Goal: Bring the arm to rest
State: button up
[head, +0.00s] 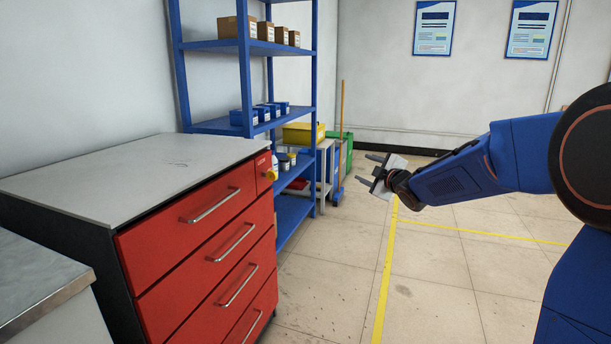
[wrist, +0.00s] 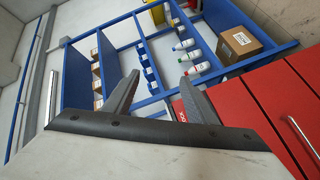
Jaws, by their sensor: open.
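My gripper (head: 368,172) is at the end of my blue arm (head: 470,172), stretched out to the left in the head view. It is in mid-air over open floor, to the right of the red drawer cabinet and the blue shelf rack. Its two fingers stand apart with nothing between them. The wrist view shows both dark fingers of the gripper (wrist: 155,92) from behind, spread and empty, facing the rack from a distance. My gripper touches nothing that I can see.
The red drawer cabinet (head: 205,239) stands at left with a bare grey top. Behind it is the blue shelf rack (head: 247,84) with boxes; bottles (wrist: 182,45) show in the wrist view. A grey counter edge (head: 45,300) is nearest. The tiled floor (head: 450,285) at right is clear.

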jog(key=s+d+f+m+g+h, duration=0.1)
jog(key=s+d+m+h, duration=0.15)
jog(key=s, duration=0.55)
jog(key=s+d+f+m+g+h, duration=0.2)
jog(key=s+d+m, duration=0.2)
jog(key=s, duration=0.4)
jog(key=s+d+f+m+g+h, duration=0.1)
jog(key=s+d+m+h, duration=0.2)
jog(key=s, duration=0.5)
jog(key=s+f+m+g+y, duration=0.1)
jog(key=s+f+m+g, duration=0.2)
jog(key=s, duration=1.2)
jog(key=s+f+m+g+y, duration=0.1)
jog(key=s+f+m+g, duration=0.2)
jog(key=s+f, duration=0.5)
jog(key=s, duration=0.7)
jog(key=shift+s+a+f+g, duration=0.2)
jog(key=shift+a+f+g, duration=0.1)
jog(key=shift+f+g, duration=0.1)
